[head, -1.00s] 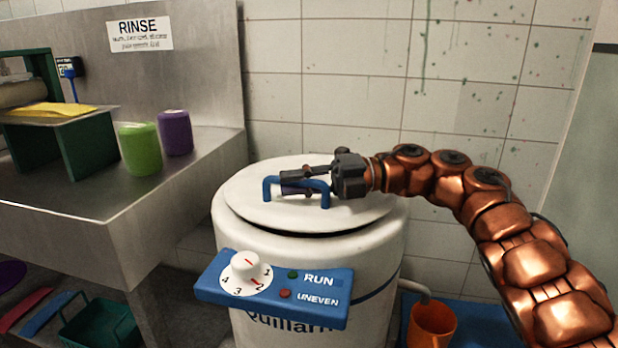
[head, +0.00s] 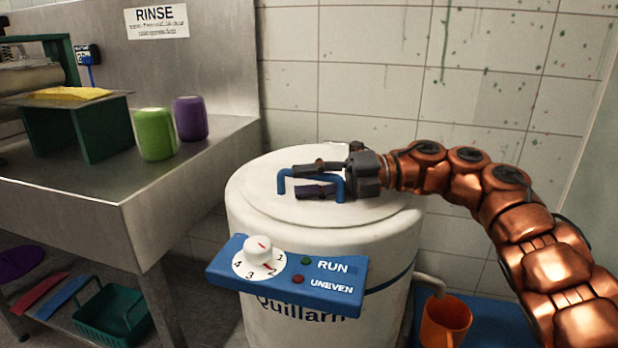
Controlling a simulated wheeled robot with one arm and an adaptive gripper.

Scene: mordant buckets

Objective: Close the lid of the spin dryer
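The spin dryer (head: 325,255) is a white drum with a blue control panel in front. Its round white lid (head: 265,205) lies level on top, and no dark gap shows under its front edge. A blue bar handle (head: 283,182) stands on the lid. My gripper (head: 297,180) reaches in from the right at the handle. Its two dark fingers are spread apart, one beyond the handle's bar and one low by it. Whether they touch the handle or lid cannot be told.
A steel sink counter (head: 190,165) stands at left with a green canister (head: 155,134) and a purple canister (head: 190,119). An orange bucket (head: 446,322) sits under the dryer's spout at lower right. A tiled wall (head: 345,90) is behind.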

